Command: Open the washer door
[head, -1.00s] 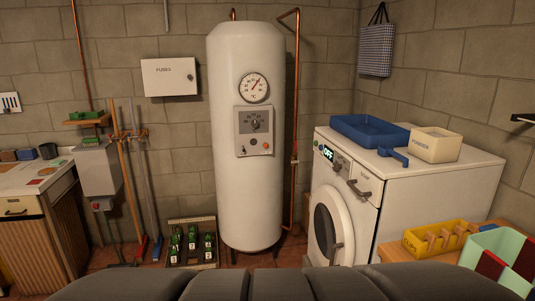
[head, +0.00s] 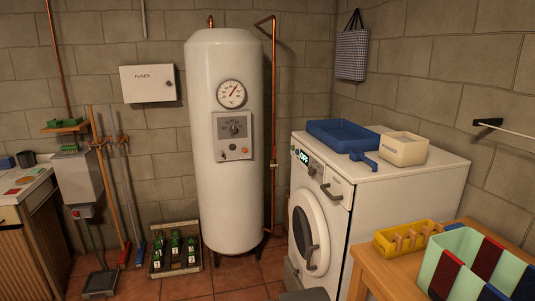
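The white washer (head: 392,190) stands at the right against the wall. Its round door (head: 308,235) is on the front, which faces left, and it looks shut. A dark handle (head: 312,257) sits on the door's right side. A small lit display (head: 303,156) at the top of the front seems to read OFF. A drawer with a grey handle (head: 332,192) is beside the controls.
A wooden table (head: 388,273) with a yellow peg box (head: 405,236) and a striped box (head: 478,262) stands right of the washer's front. A boiler (head: 225,160) stands left. A bottle crate (head: 176,262) is on the floor. Tiled floor shows before the boiler.

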